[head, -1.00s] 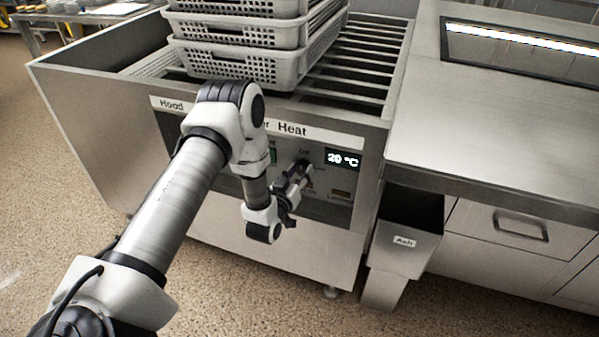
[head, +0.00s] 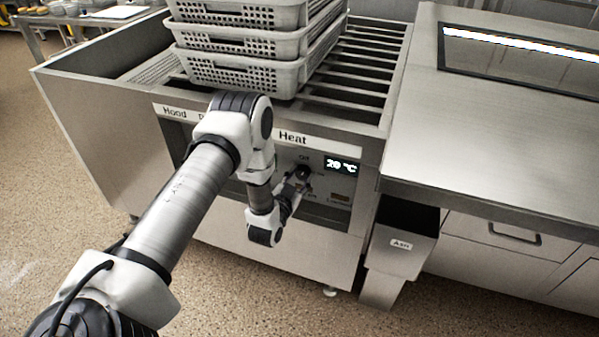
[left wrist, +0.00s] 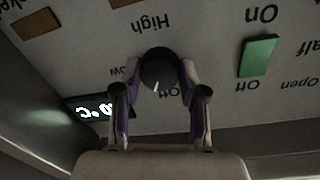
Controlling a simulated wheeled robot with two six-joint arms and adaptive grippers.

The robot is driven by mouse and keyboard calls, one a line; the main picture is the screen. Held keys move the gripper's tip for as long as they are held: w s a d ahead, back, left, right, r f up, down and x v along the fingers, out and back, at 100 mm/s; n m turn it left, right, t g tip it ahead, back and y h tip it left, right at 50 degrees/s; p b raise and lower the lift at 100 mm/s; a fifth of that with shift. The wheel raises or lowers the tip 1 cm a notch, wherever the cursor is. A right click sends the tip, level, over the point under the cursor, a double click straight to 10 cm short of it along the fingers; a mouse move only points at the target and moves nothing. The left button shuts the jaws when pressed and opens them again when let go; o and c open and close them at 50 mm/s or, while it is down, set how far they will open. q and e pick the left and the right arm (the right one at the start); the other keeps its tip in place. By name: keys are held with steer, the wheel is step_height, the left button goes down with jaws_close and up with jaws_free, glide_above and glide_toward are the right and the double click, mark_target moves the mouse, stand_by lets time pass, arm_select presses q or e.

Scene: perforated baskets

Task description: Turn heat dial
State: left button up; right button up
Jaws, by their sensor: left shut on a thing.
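The heat dial (head: 304,172) is a round black knob on the grey front panel, below the "Heat" label and left of the display. In the left wrist view the dial (left wrist: 159,70) shows upside down with a white pointer mark, among the words "Off", "Low" and "High". My left gripper (head: 297,180) reaches the panel at the dial. In the left wrist view its two fingers (left wrist: 160,82) are shut on the dial, one on each side. The display (head: 341,164) reads 20 °C. My right gripper is not in view.
A stack of grey perforated baskets (head: 245,76) stands on the bars above the panel. A green switch (left wrist: 258,56) sits beside the dial. An "Ash" bin (head: 402,245) hangs to the right, by a steel counter (head: 500,140). Floor is clear in front.

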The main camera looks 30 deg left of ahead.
arm_select(q)
steer(key=m+p, duration=0.2)
steer(key=m, duration=0.1)
steer(key=m+p, duration=0.2)
steer(key=m, duration=0.1)
steer(key=shift+r+y, duration=0.2)
steer(key=shift+y, duration=0.1)
steer(key=m+p, duration=0.1)
steer(key=m, duration=0.2)
steer(key=shift+p, duration=0.3)
steer(key=shift+f+m+p, duration=0.1)
steer(key=shift+m+p, duration=0.4)
steer(key=shift+m, duration=0.8)
steer(key=shift+g+y, duration=0.3)
steer(key=o, duration=1.1)
steer(key=shift+o, duration=0.2)
steer(key=shift+f, duration=0.1)
